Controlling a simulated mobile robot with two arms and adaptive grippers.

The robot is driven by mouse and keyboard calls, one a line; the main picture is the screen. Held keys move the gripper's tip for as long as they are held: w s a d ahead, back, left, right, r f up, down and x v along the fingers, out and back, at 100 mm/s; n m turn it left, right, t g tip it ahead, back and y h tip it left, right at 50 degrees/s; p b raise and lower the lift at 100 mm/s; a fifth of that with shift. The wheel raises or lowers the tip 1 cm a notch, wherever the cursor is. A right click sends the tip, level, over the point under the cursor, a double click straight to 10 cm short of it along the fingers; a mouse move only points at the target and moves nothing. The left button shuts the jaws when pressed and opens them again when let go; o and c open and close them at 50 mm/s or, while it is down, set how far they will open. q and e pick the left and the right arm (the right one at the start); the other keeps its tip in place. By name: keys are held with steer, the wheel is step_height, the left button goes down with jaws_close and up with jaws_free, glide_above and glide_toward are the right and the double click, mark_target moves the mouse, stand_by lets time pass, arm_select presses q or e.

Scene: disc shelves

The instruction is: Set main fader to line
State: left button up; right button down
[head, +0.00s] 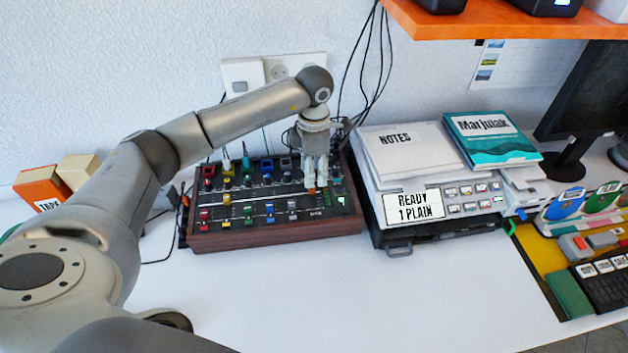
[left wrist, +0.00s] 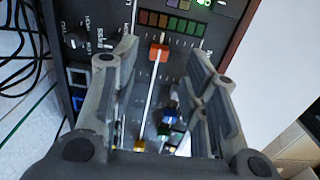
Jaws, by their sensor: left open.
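The mixer (head: 275,234) is a wood-sided panel with rows of coloured fader caps, standing on the white desk. The main fader seems to be the orange cap (head: 311,191), below my left gripper (head: 316,180). In the left wrist view the orange cap (left wrist: 158,53) sits on a pale slot line, beside small tick marks and a row of meter lights (left wrist: 168,20). My left gripper (left wrist: 163,60) is open, with one finger on each side of the cap and clear gaps between. I cannot make out which mark is the target line. My right gripper is out of view.
A printer (head: 415,220) with notes and a teal book (head: 492,139) on top stands right of the mixer. Cables hang behind. An orange tape box (head: 40,187) is at the left. An orange shelf (head: 500,22) overhangs the upper right. The desk front is clear.

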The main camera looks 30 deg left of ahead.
arm_select(q)
step_height(320, 180, up, 7)
stand_by(0.7)
